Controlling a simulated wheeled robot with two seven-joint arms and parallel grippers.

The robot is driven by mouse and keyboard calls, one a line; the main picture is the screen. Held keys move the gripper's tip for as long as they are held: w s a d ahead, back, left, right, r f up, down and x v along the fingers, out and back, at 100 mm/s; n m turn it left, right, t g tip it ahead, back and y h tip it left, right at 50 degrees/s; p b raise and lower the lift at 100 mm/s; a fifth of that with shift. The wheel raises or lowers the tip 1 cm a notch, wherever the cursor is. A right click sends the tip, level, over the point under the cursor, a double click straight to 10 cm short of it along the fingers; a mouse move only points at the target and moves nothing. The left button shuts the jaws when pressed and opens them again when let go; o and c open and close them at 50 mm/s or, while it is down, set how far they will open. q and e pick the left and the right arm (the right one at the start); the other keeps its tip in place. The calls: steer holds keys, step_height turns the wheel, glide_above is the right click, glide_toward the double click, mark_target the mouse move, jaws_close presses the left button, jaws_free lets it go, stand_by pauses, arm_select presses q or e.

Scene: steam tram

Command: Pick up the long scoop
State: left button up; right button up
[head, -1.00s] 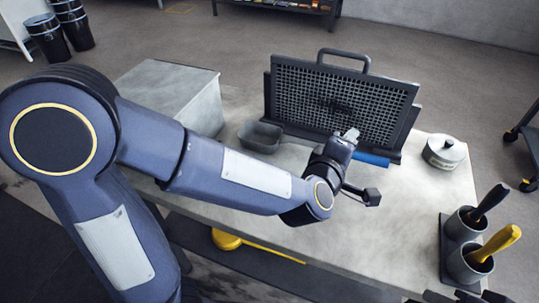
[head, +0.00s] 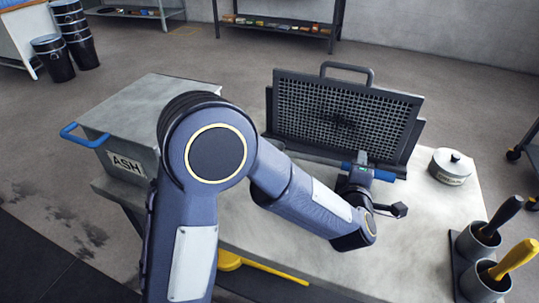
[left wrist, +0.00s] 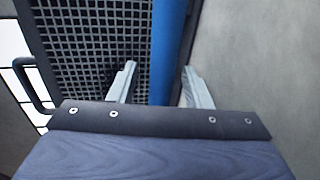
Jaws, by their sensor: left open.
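The long scoop's blue handle (head: 384,175) lies at the foot of a dark grate panel on the table. Its grey pan is hidden behind my left arm in the head view. My left gripper (head: 359,162) is at the handle, close to the panel. In the left wrist view the blue handle (left wrist: 167,45) runs between the two fingers of the open left gripper (left wrist: 158,70), with a gap visible on each side. I cannot tell how far below the fingertips it lies. My right gripper is not in view.
The upright grate panel (head: 340,115) stands right behind the handle. A lidded round tin (head: 451,168) is to the right, with two cups of handled tools (head: 478,245) in front. A grey box marked ASH (head: 150,110) is at left.

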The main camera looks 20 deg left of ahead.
arm_select(q)
jaws_close()
steer(key=shift+r, duration=0.15)
stand_by(0.4)
